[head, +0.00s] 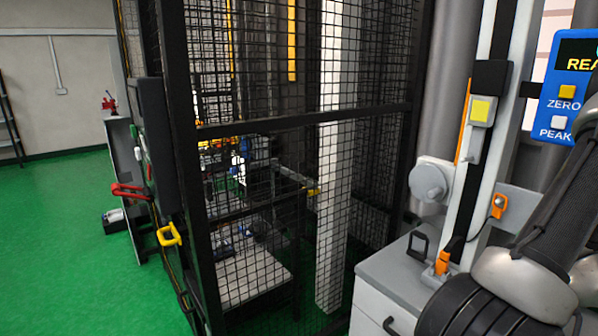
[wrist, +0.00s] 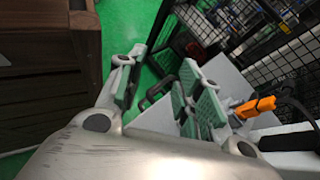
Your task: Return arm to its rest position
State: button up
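My arm fills the lower right of the head view, its dark and silver links close in front of the grey-topped cabinet (head: 385,272). My gripper (wrist: 163,60) shows only in the wrist view. Its two fingers with green pads stand apart, and I see nothing held between them. Behind the fingers are the cabinet's pale top and green floor. The fingertips are hidden from the head view.
A black mesh cage (head: 250,130) stands in the middle, with a red handle (head: 128,190) and a yellow handle (head: 170,235). A blue display (head: 565,90) is at upper right. An orange clip (wrist: 255,106) is right of my fingers; a wooden box (wrist: 50,75) is left. Green floor (head: 55,240) lies open at left.

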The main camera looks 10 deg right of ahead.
jog(key=w+a+r+n+h, duration=0.1)
jog(key=a+r+n+h, duration=0.2)
jog(key=a+r+n, duration=0.2)
jog(key=w+a+r+n+g+h, duration=0.1)
jog(key=a+r+n+h, duration=0.3)
jog(key=r+n, duration=0.6)
jog(key=w+a+r+n+g+h, duration=0.1)
jog(key=a+r+n+h, duration=0.2)
jog(key=a+r+n, duration=0.4)
notch_tip(320, 180, up, 4)
jog(key=shift+w+a+r+n, duration=0.1)
jog(key=shift+w+a+n, duration=0.3)
jog(key=shift+a, duration=0.05)
dwell(1.5)
